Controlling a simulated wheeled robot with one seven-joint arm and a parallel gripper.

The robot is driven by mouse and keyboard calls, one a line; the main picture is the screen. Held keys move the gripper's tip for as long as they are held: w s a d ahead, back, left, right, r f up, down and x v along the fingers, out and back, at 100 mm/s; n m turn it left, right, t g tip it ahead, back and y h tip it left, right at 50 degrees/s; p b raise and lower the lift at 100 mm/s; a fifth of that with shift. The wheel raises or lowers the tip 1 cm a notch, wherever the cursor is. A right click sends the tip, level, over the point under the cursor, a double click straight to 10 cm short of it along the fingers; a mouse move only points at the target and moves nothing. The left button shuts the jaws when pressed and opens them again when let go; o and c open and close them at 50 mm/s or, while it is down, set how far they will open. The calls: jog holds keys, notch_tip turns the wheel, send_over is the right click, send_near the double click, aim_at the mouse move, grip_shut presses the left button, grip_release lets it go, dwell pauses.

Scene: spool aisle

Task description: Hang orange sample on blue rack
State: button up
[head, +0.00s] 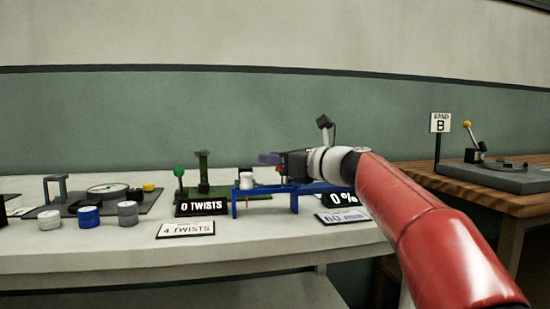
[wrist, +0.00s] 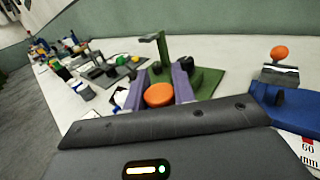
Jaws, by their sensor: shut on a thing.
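My gripper (head: 272,160) reaches in from the right in the head view, above the blue rack (head: 236,203). In the wrist view, the orange sample (wrist: 158,95) shows as a round orange end between the two purple fingers of my gripper (wrist: 160,88), which are shut on it. The rest of the sample is hidden by the gripper body, and I cannot make it out in the head view. Part of the blue rack (wrist: 290,108) shows at the right of the wrist view, apart from the fingers.
A white piece (head: 246,178) is at the rack's left end. A green stand (head: 203,170) with a "0 TWISTS" sign (head: 202,207) is left of it. White, blue and grey spools (head: 89,217) stand farther left. An orange-topped piece (wrist: 280,53) is near the rack.

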jog(key=shift+f+b, duration=1.15)
jog(key=shift+f, duration=0.6)
jog(key=o, duration=1)
jog(key=shift+r, duration=0.1)
jog(key=shift+o, duration=0.2)
jog(key=shift+d, duration=0.1)
jog(key=v, duration=0.7)
jog(key=shift+s+d, duration=0.25)
jog(key=shift+s, duration=0.05)
